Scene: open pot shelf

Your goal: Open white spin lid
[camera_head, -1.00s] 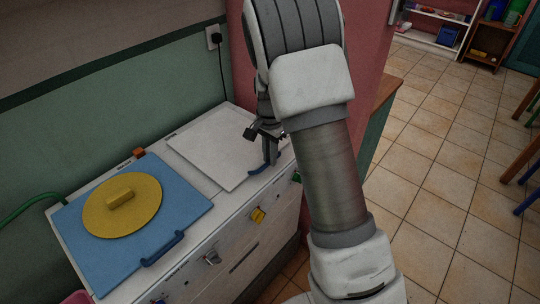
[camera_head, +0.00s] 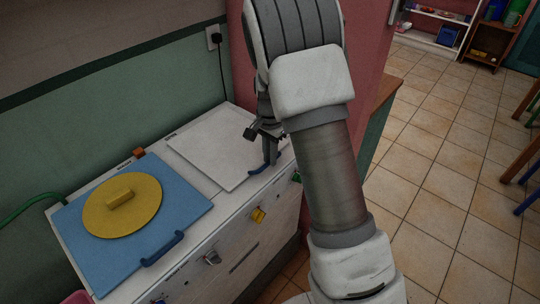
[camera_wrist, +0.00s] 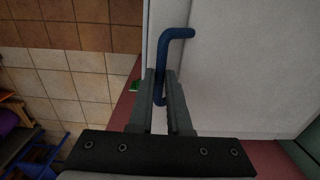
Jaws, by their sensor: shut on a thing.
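The white lid (camera_head: 215,146) lies flat on the right part of the white cabinet top. It fills much of the wrist view (camera_wrist: 245,75). A blue handle (camera_head: 257,170) sits at its front edge, and in the wrist view the bent blue bar (camera_wrist: 166,47) runs down between my fingers. My gripper (camera_head: 268,150) is shut on this handle; in the wrist view its two grey fingers (camera_wrist: 164,98) stand on either side of the bar. The handle's right end is hidden by my gripper in the head view.
Left of the white lid lies a blue lid (camera_head: 186,200) with its own blue handle (camera_head: 163,249) and a yellow round lid (camera_head: 121,205). Coloured latches, one yellow (camera_head: 258,214), are on the cabinet front. A pink wall (camera_head: 375,60) stands behind my arm. Tiled floor (camera_head: 455,190) is free at right.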

